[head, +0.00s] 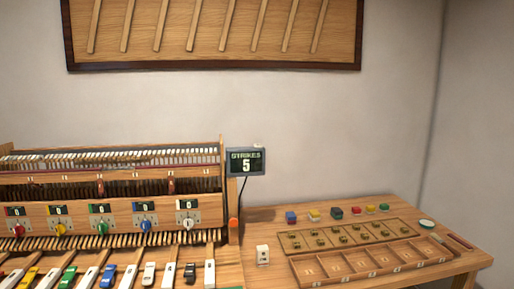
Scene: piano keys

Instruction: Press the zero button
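No button in view carries a readable "zero" label. A dark display (246,162) reads "STRIKES 5" and stands at the right end of the piano mechanism. A small pale piece (258,146) sits on the display's top edge. An orange round knob or button (234,224) is on the wooden post below the display. I cannot tell which of these is the zero button. Neither of my grippers is in view.
The piano mechanism (110,212) has several coloured dials and key blocks along its front. On the wooden table (262,221) are a tray with brass pieces (347,234), a numbered compartment tray (370,262) and several small coloured blocks. A framed wooden board (215,25) hangs above.

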